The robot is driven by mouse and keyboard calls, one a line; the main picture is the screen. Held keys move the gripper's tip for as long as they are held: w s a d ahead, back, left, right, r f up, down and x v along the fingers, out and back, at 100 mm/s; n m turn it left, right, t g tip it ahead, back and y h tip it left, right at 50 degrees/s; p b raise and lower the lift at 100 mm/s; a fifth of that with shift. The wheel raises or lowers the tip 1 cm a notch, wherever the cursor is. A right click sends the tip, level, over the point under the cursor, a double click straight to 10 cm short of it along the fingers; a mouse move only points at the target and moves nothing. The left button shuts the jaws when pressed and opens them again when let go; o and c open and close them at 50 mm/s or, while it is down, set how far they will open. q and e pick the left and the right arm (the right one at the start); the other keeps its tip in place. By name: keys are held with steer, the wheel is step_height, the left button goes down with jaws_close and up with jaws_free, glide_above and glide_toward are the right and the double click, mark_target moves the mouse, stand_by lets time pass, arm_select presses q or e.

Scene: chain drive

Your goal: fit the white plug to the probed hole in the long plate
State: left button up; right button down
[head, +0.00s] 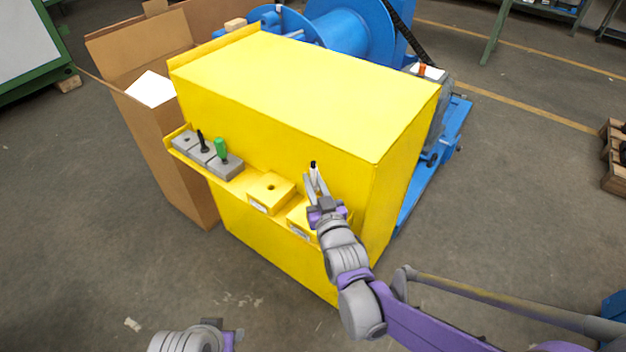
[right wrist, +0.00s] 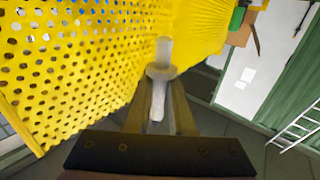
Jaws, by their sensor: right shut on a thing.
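My right gripper (head: 314,190) is shut on the white plug (head: 315,178), held upright above the ledge of the yellow guard; a small black tip shows at its top. In the right wrist view the white plug (right wrist: 160,75) is a pale shaft with a wide collar, between the fingers (right wrist: 158,112). Two yellow blocks sit on the ledge. The left one (head: 282,187) has a dark hole in its top. The right one (head: 299,216) is partly hidden by my right gripper, and its top hole does not show. I cannot tell which is the long plate.
Grey blocks (head: 229,169) on the ledge's left end hold a black plug (head: 202,142) and a green plug (head: 220,148). The big yellow guard (head: 300,80) rises right behind the ledge. A cardboard box (head: 168,160) stands at its left.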

steer(key=shift+f+b, duration=1.85)
steer(key=shift+f, duration=1.1)
steer(key=shift+f+b, duration=1.35)
steer(key=shift+f, duration=0.65)
steer(key=c, duration=0.7)
jaws_free()
steer(key=shift+s, duration=0.1)
steer(key=p+v, duration=0.1)
steer(key=v, duration=0.9)
steer(key=shift+s, duration=0.25)
steer(key=shift+d, duration=0.2)
